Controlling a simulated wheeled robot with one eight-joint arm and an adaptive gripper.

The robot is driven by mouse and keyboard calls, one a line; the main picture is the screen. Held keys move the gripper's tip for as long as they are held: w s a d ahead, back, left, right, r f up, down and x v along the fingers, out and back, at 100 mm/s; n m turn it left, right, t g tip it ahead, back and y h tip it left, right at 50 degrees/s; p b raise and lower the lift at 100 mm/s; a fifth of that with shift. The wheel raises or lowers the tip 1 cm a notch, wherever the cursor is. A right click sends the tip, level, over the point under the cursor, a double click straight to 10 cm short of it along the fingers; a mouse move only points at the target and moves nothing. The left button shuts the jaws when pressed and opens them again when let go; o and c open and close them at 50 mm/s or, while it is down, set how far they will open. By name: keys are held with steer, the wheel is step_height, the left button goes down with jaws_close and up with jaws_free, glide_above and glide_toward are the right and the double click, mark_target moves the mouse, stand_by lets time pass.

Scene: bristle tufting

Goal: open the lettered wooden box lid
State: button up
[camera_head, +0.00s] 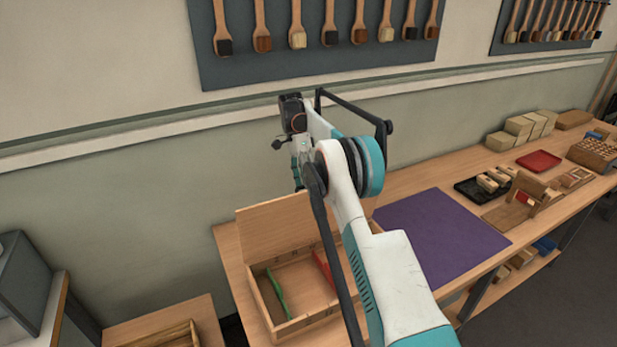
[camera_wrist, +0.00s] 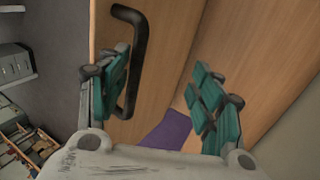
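The wooden box (camera_head: 262,300) stands at the left end of the bench. Its lid (camera_head: 275,226) is raised and stands up at the back, so the inside shows, with a green divider (camera_head: 278,293) and a red divider (camera_head: 323,268). Wooden surfaces lie beyond the fingers. In the head view I cannot make out the fingertips.
A purple mat (camera_head: 440,232) lies on the bench right of the box. Farther right are a black tray (camera_head: 483,190), a red tray (camera_head: 538,161) and several pale blocks (camera_head: 520,127). Brushes hang on a wall board (camera_head: 270,70). A black bar (camera_wrist: 138,60) is beside the left finger.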

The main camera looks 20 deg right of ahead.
steer(key=shift+w+a+f, duration=0.1)
steer(key=shift+w+f, duration=0.05)
steer(key=shift+w, duration=0.05)
steer(key=shift+c, duration=1.2)
step_height(320, 180, up, 11)
steer(key=shift+s+f, duration=0.2)
steer(key=shift+s, duration=0.05)
steer(key=shift+d, duration=0.2)
